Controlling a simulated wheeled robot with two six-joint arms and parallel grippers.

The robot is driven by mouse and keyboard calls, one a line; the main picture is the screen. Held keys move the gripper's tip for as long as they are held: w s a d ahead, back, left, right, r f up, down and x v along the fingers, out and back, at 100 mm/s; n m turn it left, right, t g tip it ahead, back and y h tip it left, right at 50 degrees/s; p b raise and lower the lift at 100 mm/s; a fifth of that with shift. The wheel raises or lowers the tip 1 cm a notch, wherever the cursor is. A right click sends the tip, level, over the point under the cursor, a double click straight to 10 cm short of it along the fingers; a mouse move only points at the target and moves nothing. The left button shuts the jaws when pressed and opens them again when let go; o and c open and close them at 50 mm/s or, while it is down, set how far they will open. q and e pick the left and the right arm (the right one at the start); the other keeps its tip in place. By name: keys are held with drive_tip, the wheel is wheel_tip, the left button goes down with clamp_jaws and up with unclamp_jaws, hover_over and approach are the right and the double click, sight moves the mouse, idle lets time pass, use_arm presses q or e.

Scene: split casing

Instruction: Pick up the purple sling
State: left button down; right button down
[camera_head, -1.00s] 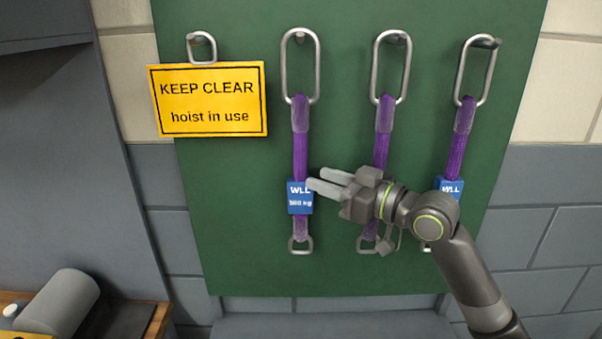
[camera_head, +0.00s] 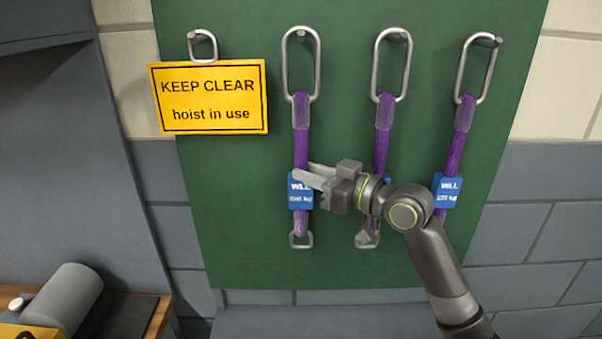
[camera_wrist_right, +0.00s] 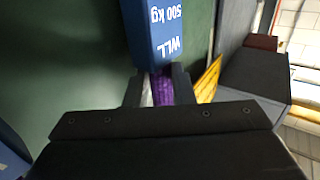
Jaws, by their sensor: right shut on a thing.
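Three purple slings hang by steel links from hooks on a green board. My right gripper (camera_head: 306,176) is at the left sling (camera_head: 301,140), by its blue tag (camera_head: 300,197). In the right wrist view, the fingers (camera_wrist_right: 158,88) are shut on the purple webbing (camera_wrist_right: 163,88), right beside the blue tag (camera_wrist_right: 155,30), which reads "WLL 500 kg" upside down. The left sling's top link (camera_head: 301,62) is still on its hook. The middle sling (camera_head: 381,145) is partly hidden behind my arm. The right sling (camera_head: 456,145) hangs with its own blue tag (camera_head: 447,190). My left gripper is not in view.
A yellow "KEEP CLEAR hoist in use" sign (camera_head: 208,97) hangs from a hook left of the slings. A grey cylinder (camera_head: 62,299) lies on a wooden bench at lower left. Bare green board (camera_head: 240,220) lies below the sign.

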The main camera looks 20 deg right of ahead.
sight(304, 138)
drive_tip(key=shift+r, duration=0.1)
drive_tip(key=shift+s+r+b, duration=0.2)
drive_tip(key=shift+r+b, duration=0.1)
drive_tip(key=shift+b, duration=0.25)
wheel_tip(304, 138, up, 6)
drive_tip(key=shift+s+a+r+b, duration=0.1)
drive_tip(key=shift+r+b, duration=0.1)
drive_tip(key=shift+b, duration=0.6)
drive_tip(key=s+a+b, duration=0.2)
drive_tip(key=s+b, duration=0.5)
drive_tip(key=s, duration=0.2)
drive_tip(key=s+a+b, duration=0.3)
drive_tip(key=s+b, duration=0.4)
drive_tip(key=s, duration=0.2)
drive_tip(key=shift+s+a, duration=0.15)
drive_tip(key=shift+s, duration=0.15)
drive_tip(key=shift+f, duration=0.15)
